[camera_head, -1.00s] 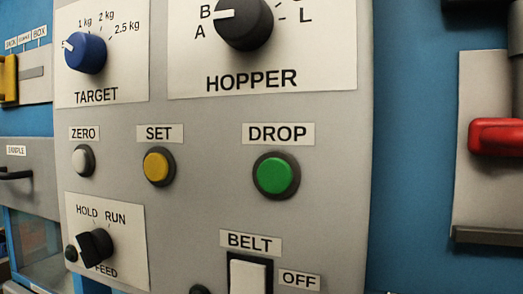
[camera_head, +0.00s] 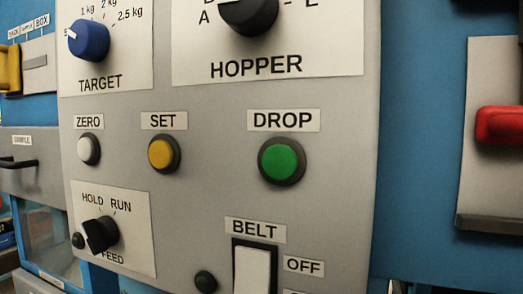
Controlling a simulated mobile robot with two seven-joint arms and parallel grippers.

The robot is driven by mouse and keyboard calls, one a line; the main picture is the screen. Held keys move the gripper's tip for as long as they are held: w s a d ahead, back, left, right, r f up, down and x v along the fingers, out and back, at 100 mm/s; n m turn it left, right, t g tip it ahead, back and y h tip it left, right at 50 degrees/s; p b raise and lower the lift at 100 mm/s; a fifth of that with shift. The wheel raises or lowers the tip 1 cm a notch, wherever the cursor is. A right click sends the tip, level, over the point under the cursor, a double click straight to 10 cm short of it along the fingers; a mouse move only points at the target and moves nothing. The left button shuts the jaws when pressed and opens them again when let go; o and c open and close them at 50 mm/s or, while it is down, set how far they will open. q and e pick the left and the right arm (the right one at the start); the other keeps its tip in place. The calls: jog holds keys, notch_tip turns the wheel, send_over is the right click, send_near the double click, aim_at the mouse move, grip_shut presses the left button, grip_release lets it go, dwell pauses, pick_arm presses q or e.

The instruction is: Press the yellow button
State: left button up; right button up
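The yellow button (camera_head: 163,153) is a round button in a dark ring on the grey control panel (camera_head: 215,195). It sits under the label SET (camera_head: 164,121). A white button (camera_head: 88,149) labelled ZERO is to its left, and a green button (camera_head: 281,160) labelled DROP is to its right. Nothing covers or touches the yellow button. Neither of my grippers shows in the head view.
Above are a blue TARGET knob (camera_head: 89,40) and a black HOPPER knob (camera_head: 250,14). Below are a black FEED knob (camera_head: 101,235) and a white BELT switch (camera_head: 252,272). A red handle (camera_head: 500,124) is at the right and a yellow handle (camera_head: 10,70) at the far left.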

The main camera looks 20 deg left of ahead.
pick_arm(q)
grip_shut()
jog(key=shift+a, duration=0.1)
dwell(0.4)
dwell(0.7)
